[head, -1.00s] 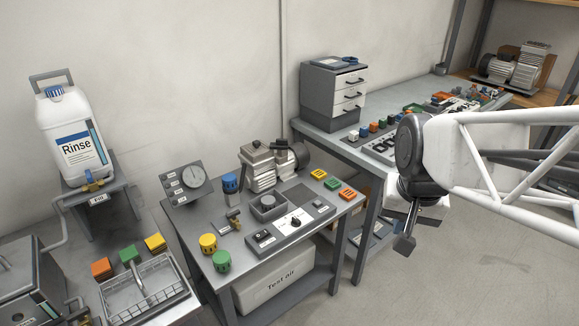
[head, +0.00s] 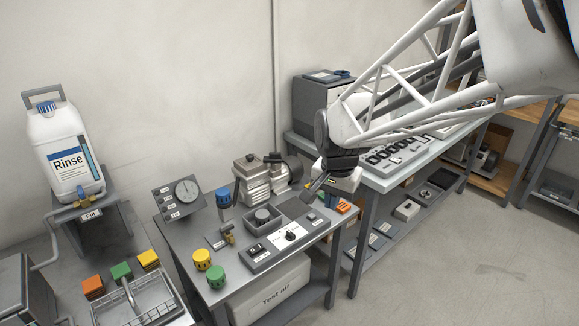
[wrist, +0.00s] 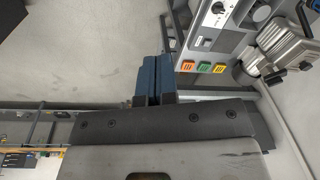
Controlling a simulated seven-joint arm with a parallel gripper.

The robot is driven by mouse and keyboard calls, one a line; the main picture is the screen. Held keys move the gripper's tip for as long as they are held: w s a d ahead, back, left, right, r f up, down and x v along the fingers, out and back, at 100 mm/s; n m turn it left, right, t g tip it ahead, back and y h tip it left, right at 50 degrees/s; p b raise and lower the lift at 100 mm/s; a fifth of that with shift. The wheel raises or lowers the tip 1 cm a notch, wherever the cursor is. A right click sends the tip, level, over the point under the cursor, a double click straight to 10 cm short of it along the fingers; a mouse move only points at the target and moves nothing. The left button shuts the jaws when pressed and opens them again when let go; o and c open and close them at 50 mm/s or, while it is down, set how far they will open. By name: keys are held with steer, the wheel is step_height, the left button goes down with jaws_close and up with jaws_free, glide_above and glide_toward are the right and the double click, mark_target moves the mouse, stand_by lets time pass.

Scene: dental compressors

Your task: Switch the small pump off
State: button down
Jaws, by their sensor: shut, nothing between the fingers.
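The small silver pump (head: 255,178) stands at the back of the middle bench; it also shows at the upper right of the wrist view (wrist: 284,48). In front of it is a grey control panel (head: 268,253) with a black rotary knob (head: 291,235) on a white plate and a small dark switch (head: 256,248) at its left. The knob shows in the wrist view (wrist: 217,9). My gripper (head: 312,191) is shut and empty, above the right part of the bench. Its dark blue fingers show in the wrist view (wrist: 153,82), apart from the panel. Panel lettering is too small to read.
Orange, green and yellow blocks lie at the bench's right end; the orange one (wrist: 187,66) is near my fingers in the wrist view. A gauge box (head: 178,196), a blue cap (head: 223,197) and yellow (head: 202,259) and green (head: 215,276) knobs stand at the left.

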steer(key=w+a+f+m, duration=0.2)
steer(key=w+a+f, duration=0.4)
steer(key=w+a, duration=0.3)
steer(key=m+g, duration=0.1)
steer(key=m, duration=0.1)
glide_above(260, 245)
step_height(260, 245, down, 9)
steer(key=shift+r, duration=0.2)
steer(key=shift+f, duration=0.15)
steer(key=shift+f, duration=6.85)
